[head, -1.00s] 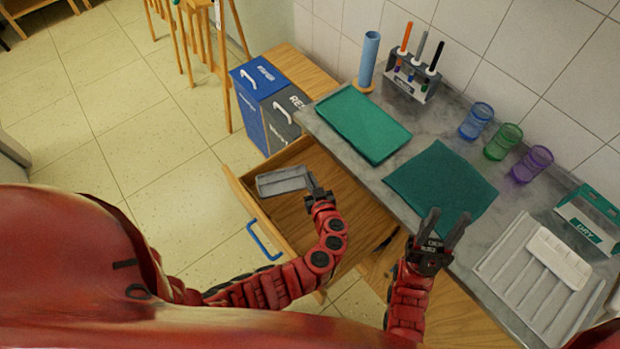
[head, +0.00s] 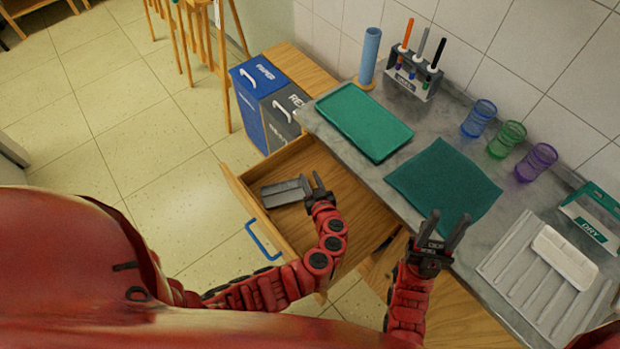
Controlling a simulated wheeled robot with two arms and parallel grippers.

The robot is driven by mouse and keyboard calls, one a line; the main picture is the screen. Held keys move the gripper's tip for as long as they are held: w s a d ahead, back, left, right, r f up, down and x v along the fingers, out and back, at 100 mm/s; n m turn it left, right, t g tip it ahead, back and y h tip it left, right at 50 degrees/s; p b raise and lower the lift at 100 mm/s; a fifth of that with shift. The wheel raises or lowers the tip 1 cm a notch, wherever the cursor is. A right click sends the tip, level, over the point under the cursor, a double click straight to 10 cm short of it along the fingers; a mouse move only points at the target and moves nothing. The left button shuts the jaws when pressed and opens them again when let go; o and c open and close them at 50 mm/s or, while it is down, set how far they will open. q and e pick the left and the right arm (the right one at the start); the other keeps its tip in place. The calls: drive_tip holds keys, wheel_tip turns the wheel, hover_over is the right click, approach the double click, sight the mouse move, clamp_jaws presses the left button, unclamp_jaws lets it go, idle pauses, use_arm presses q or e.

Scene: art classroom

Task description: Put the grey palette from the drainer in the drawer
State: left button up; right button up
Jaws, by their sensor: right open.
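The grey palette (head: 281,193) lies inside the open wooden drawer (head: 345,200), near its left end. My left gripper (head: 318,183) is over the drawer at the palette's right end. Its fingers are apart and the palette looks free of them, though the near finger is very close to its edge. My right gripper (head: 444,229) is open and empty, above the front edge of the counter by the dark green cloth. The drainer (head: 520,262) on the right of the counter holds a white block-like item (head: 564,257).
The counter holds a green tray (head: 362,122), a dark green cloth (head: 443,182), a pen rack (head: 411,80), a blue cylinder (head: 369,58), and blue, green and purple cups (head: 478,119). Bins (head: 262,95) stand behind the drawer. The drawer has a blue handle (head: 262,242).

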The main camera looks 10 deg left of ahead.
use_arm(q)
drive_tip(key=shift+r+p, duration=0.35)
drive_tip(key=shift+p, duration=0.2)
drive_tip(key=shift+s+d+r+p, duration=0.3)
drive_tip(key=shift+s+d+p, duration=0.05)
drive_tip(key=shift+s+d, duration=0.1)
drive_tip(key=b+v, duration=0.3)
drive_tip(key=v, duration=0.7)
drive_tip(key=shift+s+r, duration=0.2)
drive_tip(key=shift+s, duration=0.15)
drive_tip(key=shift+r, duration=0.1)
